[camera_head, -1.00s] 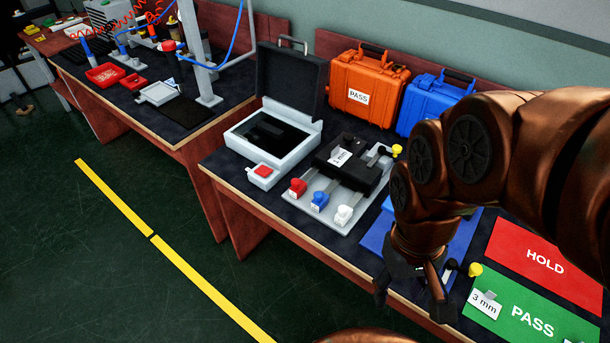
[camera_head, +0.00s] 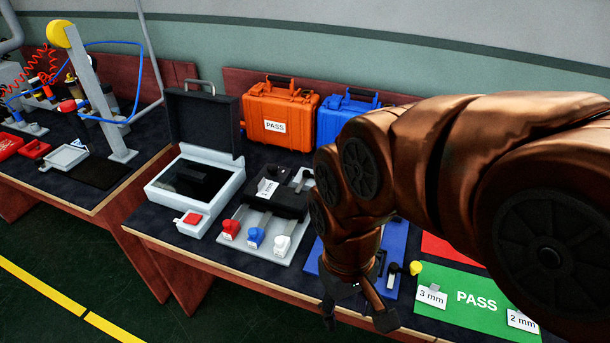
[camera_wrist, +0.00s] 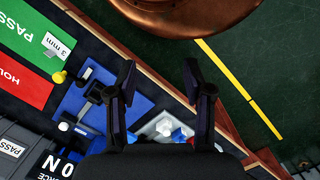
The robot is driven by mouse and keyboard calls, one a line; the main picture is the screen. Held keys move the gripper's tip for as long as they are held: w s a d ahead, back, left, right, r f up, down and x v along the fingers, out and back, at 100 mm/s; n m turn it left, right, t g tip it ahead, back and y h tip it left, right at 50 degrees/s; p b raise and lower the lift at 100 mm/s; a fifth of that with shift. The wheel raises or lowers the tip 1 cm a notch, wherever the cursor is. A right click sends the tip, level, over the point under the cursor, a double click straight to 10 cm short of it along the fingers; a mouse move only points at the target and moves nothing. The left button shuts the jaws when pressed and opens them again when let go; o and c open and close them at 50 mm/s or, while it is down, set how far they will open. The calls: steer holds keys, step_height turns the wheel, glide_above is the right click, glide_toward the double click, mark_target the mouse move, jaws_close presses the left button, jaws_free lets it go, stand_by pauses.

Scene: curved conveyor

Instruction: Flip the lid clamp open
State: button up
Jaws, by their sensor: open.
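My gripper (camera_head: 357,312) is open and empty, hanging low at the table's front edge; its two fingers (camera_wrist: 160,75) also show spread apart in the wrist view. Behind it lies a blue plate (camera_head: 398,236), partly hidden by my arm. The plate carries a dark upright part (camera_wrist: 97,92) in the wrist view, and a yellow knob (camera_head: 416,268) on a black stem sits at its edge. To the left, a grey fixture (camera_head: 238,240) holds a black block (camera_head: 276,199) and red, blue and white knobs. I cannot tell which part is the lid clamp.
An open case (camera_head: 160,188) with a dark screen stands left on the table. Orange (camera_head: 300,126) and blue (camera_head: 331,120) cases stand at the back. A green PASS mat (camera_head: 450,311) and a red mat (camera_head: 440,247) lie right. Floor with a yellow line (camera_head: 40,292) is clear.

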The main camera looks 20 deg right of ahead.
steer(key=shift+w, duration=0.3)
steer(key=c, duration=0.3)
steer(key=w+d+m+b, duration=0.1)
steer(key=w, duration=0.4)
steer(key=w+d+m+t+b, duration=0.1)
steer(key=w+d+b, duration=0.1)
steer(key=w, duration=0.4)
steer(key=w+d+m+t+b, duration=0.1)
steer(key=w, duration=0.5)
steer(key=shift+w+d+r+m+h, duration=0.15)
steer(key=shift+w+d+m+h, duration=0.15)
steer(key=shift+d+h, duration=0.1)
jaws_close()
steer(key=w+d+m+t+b, duration=0.1)
steer(key=w+d, duration=0.3)
steer(key=w, duration=0.6)
steer(key=w+d+f+m+t+h+b, duration=0.1)
steer(key=w+d+b, duration=0.3)
steer(key=w, duration=0.6)
steer(key=shift+f+m+t, duration=0.25)
steer(key=shift+m+t, duration=0.15)
steer(key=shift+m, duration=0.4)
